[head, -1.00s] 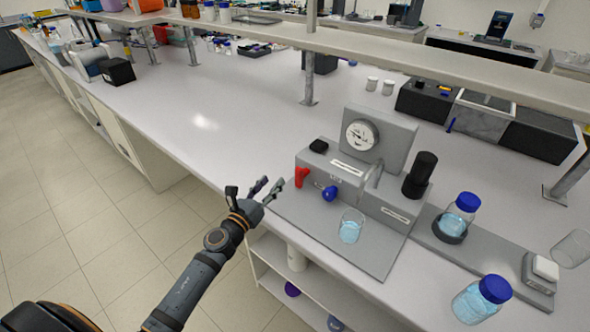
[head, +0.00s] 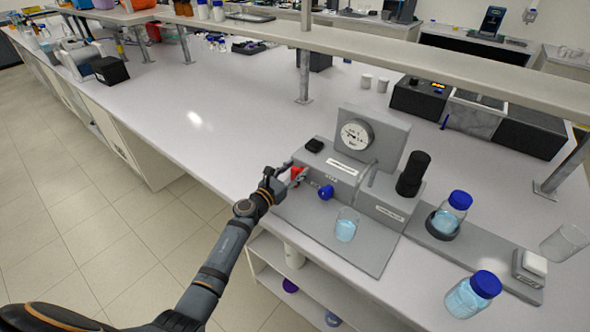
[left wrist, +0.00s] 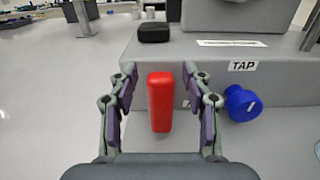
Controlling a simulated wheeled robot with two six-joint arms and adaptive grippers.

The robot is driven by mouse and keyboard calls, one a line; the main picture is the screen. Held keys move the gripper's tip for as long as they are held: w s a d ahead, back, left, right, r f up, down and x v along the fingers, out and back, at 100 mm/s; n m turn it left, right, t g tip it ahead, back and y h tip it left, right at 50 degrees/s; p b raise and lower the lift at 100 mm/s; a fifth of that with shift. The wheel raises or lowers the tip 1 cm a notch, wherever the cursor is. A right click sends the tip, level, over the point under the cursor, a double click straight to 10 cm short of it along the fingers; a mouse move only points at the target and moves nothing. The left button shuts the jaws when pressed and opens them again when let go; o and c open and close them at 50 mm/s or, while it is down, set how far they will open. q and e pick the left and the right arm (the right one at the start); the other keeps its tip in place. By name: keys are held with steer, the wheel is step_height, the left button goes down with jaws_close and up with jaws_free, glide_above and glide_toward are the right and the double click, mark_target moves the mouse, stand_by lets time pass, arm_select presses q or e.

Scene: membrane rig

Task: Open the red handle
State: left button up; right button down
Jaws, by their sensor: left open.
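The red handle (left wrist: 160,102) is upright on the front of the grey rig (head: 330,160), to the left of a blue knob (left wrist: 242,103) beside the label TAP. In the head view the red handle (head: 297,174) is partly covered by my left gripper (head: 287,176). In the left wrist view my left gripper (left wrist: 160,110) is open, with one finger on each side of the handle and a gap to both. My right gripper is in neither current view.
A beaker of blue liquid (head: 346,226) stands on the rig's base plate. A pressure gauge (head: 355,134) rises behind the handle, and a black cylinder (head: 412,174) stands to the right.

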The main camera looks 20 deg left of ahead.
arm_select(q)
jaws_close()
arm_select(e)
steer(key=shift+d, duration=0.3)
arm_select(q)
steer(key=n, duration=0.3)
steer(key=a+n+p, duration=0.1)
steer(key=shift+w+a+n, duration=0.1)
steer(key=shift+w+n, duration=0.15)
steer(key=shift+n, duration=0.05)
steer(key=n, duration=0.3)
steer(key=a+f+n, duration=0.1)
steer(key=shift+w+n+p, duration=0.2)
steer(key=shift+n+p, duration=0.1)
steer(key=n, duration=0.2)
steer(key=f+n, duration=0.1)
steer(key=n, duration=0.1)
steer(key=shift+w+a+p, duration=0.1)
steer(key=shift+a+p, duration=0.2)
steer(key=shift+a+f+n, duration=0.1)
steer(key=shift+f+n, duration=0.15)
steer(key=shift+n, duration=0.65)
steer(key=shift+f+n, duration=0.2)
steer(key=shift+n, duration=0.7)
arm_select(e)
steer(key=shift+a+r, duration=0.1)
steer(key=shift+r, duration=1.25)
